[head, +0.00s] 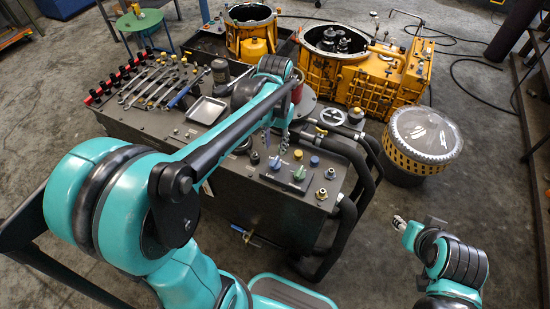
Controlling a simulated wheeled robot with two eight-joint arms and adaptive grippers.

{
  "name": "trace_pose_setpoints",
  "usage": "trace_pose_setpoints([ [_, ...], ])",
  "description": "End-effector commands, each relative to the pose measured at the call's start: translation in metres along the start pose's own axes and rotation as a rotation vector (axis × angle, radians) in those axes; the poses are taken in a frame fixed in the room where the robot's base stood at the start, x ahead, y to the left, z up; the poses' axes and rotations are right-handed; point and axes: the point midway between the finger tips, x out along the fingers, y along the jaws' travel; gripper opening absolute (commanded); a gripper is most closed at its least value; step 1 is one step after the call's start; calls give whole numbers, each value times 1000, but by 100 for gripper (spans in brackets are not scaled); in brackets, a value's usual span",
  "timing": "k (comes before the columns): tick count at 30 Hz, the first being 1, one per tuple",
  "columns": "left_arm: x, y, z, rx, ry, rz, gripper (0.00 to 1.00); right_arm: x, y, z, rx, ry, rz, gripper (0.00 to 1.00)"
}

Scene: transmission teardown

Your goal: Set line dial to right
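A dark control panel sits on the front end of the grey workbench (258,205). My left arm reaches across the bench. My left gripper (275,141) points down just above and behind the left green dial, its two fingers apart and empty. My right gripper (399,223) is at the lower right, away from the bench; its fingers are unclear.
Wrenches (150,86) and a metal tray (206,110) lie on the bench's left part. Black hoses (352,170) curve off its right side. Yellow transmission housings (345,65) stand behind, and a round yellow drum (423,140) at right. Floor is clear at lower right.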

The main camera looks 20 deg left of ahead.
Motion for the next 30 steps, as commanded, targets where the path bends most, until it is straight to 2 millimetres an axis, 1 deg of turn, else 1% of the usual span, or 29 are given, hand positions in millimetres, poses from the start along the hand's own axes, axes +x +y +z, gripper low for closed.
trace_pose_setpoints([
  [9,51,0,0,0,0,0,32,18,0,13,0,0,0,40],
  [12,64,0,0,0,0,0,32,22,0,16,0,0,0,40],
  [17,75,0,0,0,0,0,32,25,0,18,0,0,0,40],
  [25,75,0,0,0,1,0,32,24,0,18,0,0,0,40],
  [26,75,0,0,0,1,0,27,24,0,18,0,0,0,40],
  [27,75,0,0,0,1,0,16,24,0,18,0,0,0,40],
  [29,75,0,0,0,1,0,0,24,0,18,0,0,0,40],
  [30,75,0,0,0,1,0,0,24,0,18,0,0,0,40],
])
